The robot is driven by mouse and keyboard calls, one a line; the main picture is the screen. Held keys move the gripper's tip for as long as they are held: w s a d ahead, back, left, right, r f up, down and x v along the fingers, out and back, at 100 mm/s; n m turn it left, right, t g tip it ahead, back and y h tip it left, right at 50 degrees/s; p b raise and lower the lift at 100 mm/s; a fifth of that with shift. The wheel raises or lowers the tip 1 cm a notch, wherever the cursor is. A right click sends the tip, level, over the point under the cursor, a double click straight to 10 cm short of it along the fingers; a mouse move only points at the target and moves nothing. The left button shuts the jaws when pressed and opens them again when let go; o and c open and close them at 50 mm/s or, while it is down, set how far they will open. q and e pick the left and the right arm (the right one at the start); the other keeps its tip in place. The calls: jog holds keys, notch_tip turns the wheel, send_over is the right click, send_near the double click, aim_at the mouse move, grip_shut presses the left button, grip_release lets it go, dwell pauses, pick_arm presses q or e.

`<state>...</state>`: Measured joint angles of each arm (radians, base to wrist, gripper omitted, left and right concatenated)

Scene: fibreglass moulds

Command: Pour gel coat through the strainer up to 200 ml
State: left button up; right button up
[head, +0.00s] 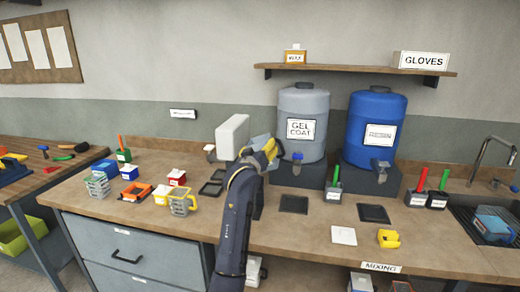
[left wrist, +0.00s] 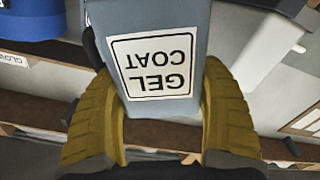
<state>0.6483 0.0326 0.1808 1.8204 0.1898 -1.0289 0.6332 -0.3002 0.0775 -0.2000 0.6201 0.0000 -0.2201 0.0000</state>
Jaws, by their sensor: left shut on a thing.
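My left gripper (head: 270,148) has its yellow fingers shut on a pale grey-blue container (head: 260,143), held in the air in front of the gel coat drum (head: 315,105). In the left wrist view, a grey-blue surface labelled GEL COAT (left wrist: 155,75) shows between the fingers; I cannot tell for certain whether it is the held container or the drum behind. A white block (head: 232,137) shows just left of the gripper; I cannot tell whether it is joined to the held piece. I cannot pick out the strainer for certain. My right gripper is out of view.
A blue drum (head: 376,110) stands right of the grey drum. A white square (head: 343,236) and a yellow piece (head: 388,238) lie at front right.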

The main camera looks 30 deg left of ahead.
pick_arm(q)
jog(key=shift+f+n, duration=0.7)
jog(key=shift+f, duration=0.35)
dwell(0.9)
jog(key=shift+a+f+n, duration=0.1)
jog(key=shift+n, duration=0.8)
jog(key=shift+a+r+n, duration=0.1)
jog(key=shift+r+n, duration=0.5)
jog(key=shift+n, duration=0.2)
jog(key=shift+s+n, duration=0.1)
jog(key=shift+n, duration=0.9)
jog(key=shift+a+r, duration=0.1)
jog(key=shift+a, duration=0.05)
jog(key=shift+a+r+n, duration=0.1)
jog(key=shift+r+n, duration=0.15)
jog(key=shift+n, duration=0.65)
dwell(0.9)
